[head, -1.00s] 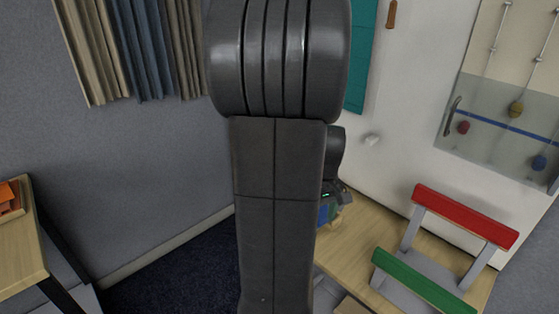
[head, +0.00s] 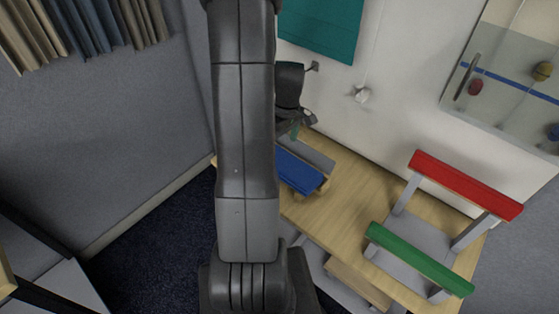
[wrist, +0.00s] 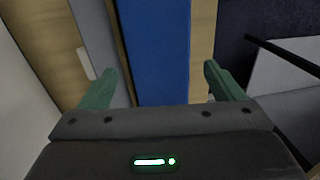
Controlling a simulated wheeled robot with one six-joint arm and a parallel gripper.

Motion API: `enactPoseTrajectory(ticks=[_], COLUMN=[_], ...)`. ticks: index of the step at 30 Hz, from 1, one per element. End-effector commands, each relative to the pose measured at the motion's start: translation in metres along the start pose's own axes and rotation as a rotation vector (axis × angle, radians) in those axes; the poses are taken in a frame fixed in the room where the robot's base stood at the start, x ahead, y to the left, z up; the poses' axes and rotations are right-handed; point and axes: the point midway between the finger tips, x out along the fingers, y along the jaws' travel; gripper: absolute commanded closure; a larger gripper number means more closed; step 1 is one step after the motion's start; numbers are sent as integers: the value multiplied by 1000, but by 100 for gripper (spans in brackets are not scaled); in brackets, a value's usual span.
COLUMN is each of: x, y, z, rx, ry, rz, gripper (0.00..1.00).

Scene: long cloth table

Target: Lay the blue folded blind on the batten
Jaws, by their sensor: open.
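The blue folded blind (head: 299,172) is a flat blue bar near the left end of the wooden table, partly hidden by my arm. In the wrist view the blind (wrist: 156,45) runs lengthwise between my fingers. My gripper (head: 296,129) is at its far end; its green fingertips (wrist: 165,88) are open, with a gap on each side of the blue. Pale wood shows under the blind's near end; I cannot tell whether this is the batten. A grey strip (head: 307,152) lies beside it on the wall side.
To the right, a red bar (head: 464,184) and a green bar (head: 418,259) sit on grey supports. The table (head: 345,205) is bare between them and the blind. A white wall with a teal panel (head: 325,22) stands behind. Dark carpet lies left of the table.

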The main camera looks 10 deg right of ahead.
Motion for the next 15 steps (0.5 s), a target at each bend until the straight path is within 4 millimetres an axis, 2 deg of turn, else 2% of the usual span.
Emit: enactPoseTrajectory(ticks=[7,15], x=[14,47], y=[0,1], z=[-1,-3], rx=[0,0], ry=[-1,-1], rz=[-2,-3], gripper=[13,13])
